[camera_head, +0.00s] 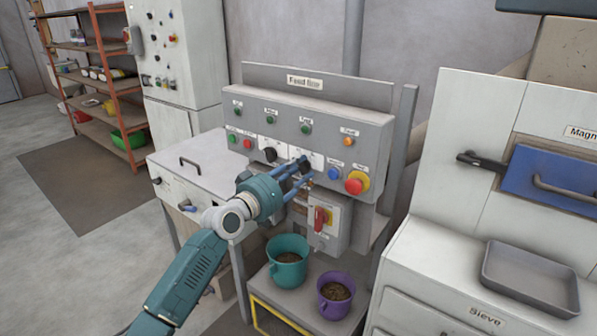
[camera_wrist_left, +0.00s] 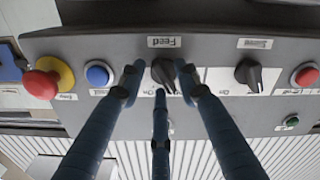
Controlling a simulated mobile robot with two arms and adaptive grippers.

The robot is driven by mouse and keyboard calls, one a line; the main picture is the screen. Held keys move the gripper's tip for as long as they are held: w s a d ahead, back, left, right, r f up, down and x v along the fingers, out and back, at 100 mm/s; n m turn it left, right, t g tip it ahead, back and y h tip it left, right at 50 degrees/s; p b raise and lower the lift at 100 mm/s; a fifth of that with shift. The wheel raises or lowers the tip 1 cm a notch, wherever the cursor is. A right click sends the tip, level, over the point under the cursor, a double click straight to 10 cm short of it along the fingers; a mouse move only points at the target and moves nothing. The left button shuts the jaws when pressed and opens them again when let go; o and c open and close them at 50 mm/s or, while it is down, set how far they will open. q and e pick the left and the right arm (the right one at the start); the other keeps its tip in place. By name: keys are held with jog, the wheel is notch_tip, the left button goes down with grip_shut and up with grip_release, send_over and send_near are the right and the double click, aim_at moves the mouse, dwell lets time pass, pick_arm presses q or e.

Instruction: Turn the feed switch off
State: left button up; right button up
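The feed switch is a black rotary knob (camera_wrist_left: 164,72) under an upside-down "Feed" label in the left wrist view. Its handle slants slightly down and to the right there; I cannot tell for sure which mark it points at. My left gripper (camera_head: 300,172) is at the grey control panel (camera_head: 330,119), with its blue fingers hiding most of the knob. In the left wrist view the fingertips of this gripper (camera_wrist_left: 158,80) are spread around the knob, with a gap on its left side; contact on the right is unclear. My right gripper is not in view.
Near the knob are a second black knob (camera_head: 270,154), a blue button (camera_head: 334,173) and a red emergency button (camera_head: 355,184) on yellow. A red-handled switch box (camera_head: 322,220) hangs below. A teal bucket (camera_head: 288,247) and a purple bucket (camera_head: 335,309) stand underneath.

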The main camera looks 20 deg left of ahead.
pick_arm(q)
jog(key=v, duration=1.2)
dwell(0.4)
jog(key=s+a+f+n+g+y, duration=0.1)
jog(key=a+f+g+y, duration=0.15)
jog(key=f, duration=1.15)
jog(key=s+a+f+g+y, duration=0.1)
jog(key=a+f+y, duration=0.15)
jog(key=f, duration=1.15)
jog(key=s+f+g, duration=0.2)
jog(key=s+f, duration=0.5)
jog(key=f, duration=0.4)
jog(key=s+f+g, duration=0.2)
jog(key=s+f, duration=0.4)
jog(key=f, duration=0.5)
jog(key=s+d+f+m+g, duration=0.2)
jog(key=s+f, duration=0.6)
jog(key=s, duration=0.6)
jog(key=s+d+f+m+g+b, duration=0.1)
jog(key=s+d+f+g, duration=0.2)
jog(key=s+f, duration=0.5)
jog(key=s+d+f+m+g+y, duration=0.1)
jog(key=s+f, duration=0.7)
jog(key=s, duration=1.3)
jog(key=shift+s+d+m+g, duration=0.3)
jog(key=shift+d+m+g, duration=0.5)
jog(key=shift+g, duration=0.45)
